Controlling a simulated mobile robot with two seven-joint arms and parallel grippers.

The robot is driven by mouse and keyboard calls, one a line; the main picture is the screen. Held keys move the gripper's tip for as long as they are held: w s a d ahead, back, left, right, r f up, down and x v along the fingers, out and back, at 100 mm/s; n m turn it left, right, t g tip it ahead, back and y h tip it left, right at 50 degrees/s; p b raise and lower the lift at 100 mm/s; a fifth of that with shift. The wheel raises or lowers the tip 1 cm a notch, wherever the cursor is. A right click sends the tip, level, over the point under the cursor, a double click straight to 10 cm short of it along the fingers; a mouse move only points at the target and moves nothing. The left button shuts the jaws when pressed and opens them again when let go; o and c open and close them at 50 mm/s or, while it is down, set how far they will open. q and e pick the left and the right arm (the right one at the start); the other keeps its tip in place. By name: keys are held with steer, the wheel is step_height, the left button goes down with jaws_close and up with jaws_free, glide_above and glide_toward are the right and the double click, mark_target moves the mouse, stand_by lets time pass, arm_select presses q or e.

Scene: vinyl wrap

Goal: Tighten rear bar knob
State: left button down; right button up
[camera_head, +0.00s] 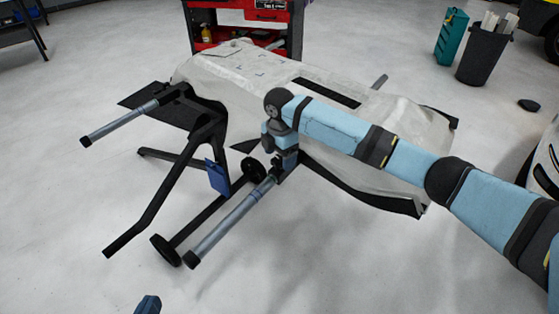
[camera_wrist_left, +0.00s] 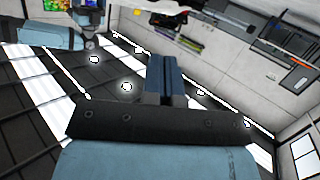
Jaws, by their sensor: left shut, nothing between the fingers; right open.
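A black stand (camera_head: 205,130) with wheels carries a large pale bumper-like part (camera_head: 235,75). Two grey bars with black end caps stick out of the stand: one at the left (camera_head: 120,122) and one nearer bar (camera_head: 230,222). My right gripper (camera_head: 284,164) is open at the inner end of the nearer bar, pointing down. No knob can be made out there; the gripper and wrist cover that spot. My left gripper (camera_head: 148,304) shows only at the bottom edge, well away from the stand. In the left wrist view its fingers (camera_wrist_left: 166,78) are shut and empty.
A blue cloth-like piece (camera_head: 218,178) hangs on the stand. A red tool cart (camera_head: 245,20) stands behind. A black bin (camera_head: 485,52) and a teal box (camera_head: 451,37) stand at the back right. The floor at the front left is clear.

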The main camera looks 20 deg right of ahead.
arm_select(q)
steer(key=shift+w+d+r, duration=0.1)
steer(key=shift+r, duration=0.3)
arm_select(e)
steer(key=shift+f, duration=0.5)
steer(key=c, duration=0.9)
arm_select(q)
steer(key=shift+r, duration=0.1)
